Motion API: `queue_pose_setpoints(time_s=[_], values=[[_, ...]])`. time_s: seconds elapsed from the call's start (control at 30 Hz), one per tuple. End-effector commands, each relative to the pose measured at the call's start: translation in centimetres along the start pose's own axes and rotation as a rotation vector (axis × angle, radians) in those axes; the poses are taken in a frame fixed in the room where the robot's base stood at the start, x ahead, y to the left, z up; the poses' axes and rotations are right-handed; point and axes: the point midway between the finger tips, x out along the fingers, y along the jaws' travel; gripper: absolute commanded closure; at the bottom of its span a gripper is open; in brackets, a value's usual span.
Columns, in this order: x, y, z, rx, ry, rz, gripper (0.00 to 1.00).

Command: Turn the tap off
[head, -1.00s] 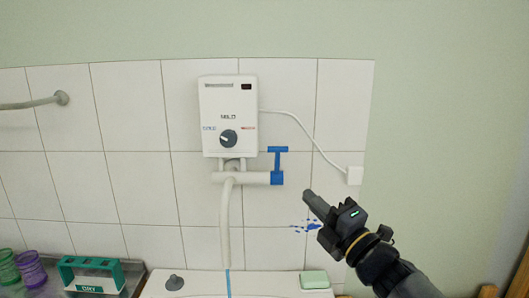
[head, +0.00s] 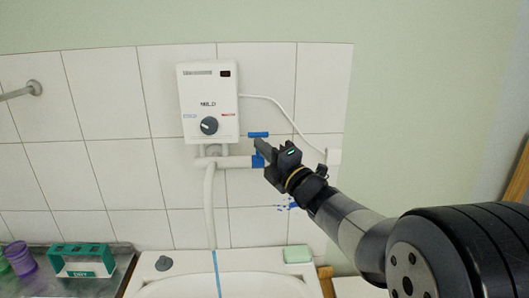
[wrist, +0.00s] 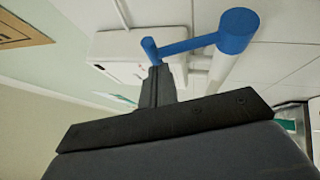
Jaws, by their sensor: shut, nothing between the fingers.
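The tap is a white pipe below the white heater (head: 208,100), with a blue end and a blue T-shaped handle (head: 258,134). The crossbar sits above the pipe, so the handle points up. In the wrist view the blue handle (wrist: 190,46) runs from a large blue round end to a small one. My gripper (head: 259,147) is shut and empty. Its tips are at the handle and hide part of its stem; I cannot tell whether they touch. A thin blue line of water (head: 217,272) runs below the white spout (head: 209,205).
A white basin (head: 150,268) is below, with a grey plug (head: 164,263) and a green soap bar (head: 297,254) on its rim. A white cable (head: 275,108) runs to a wall box (head: 334,157).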

Motion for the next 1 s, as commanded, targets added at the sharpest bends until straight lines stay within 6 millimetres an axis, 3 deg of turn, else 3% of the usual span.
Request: queue_pose_setpoints(time_s=[0.53,1.0], values=[[0.5,0.3,0.4,0.011,0.002,-0.017,1.00],[2.6,1.1,1.9,0.134,0.001,-0.202,1.00]])
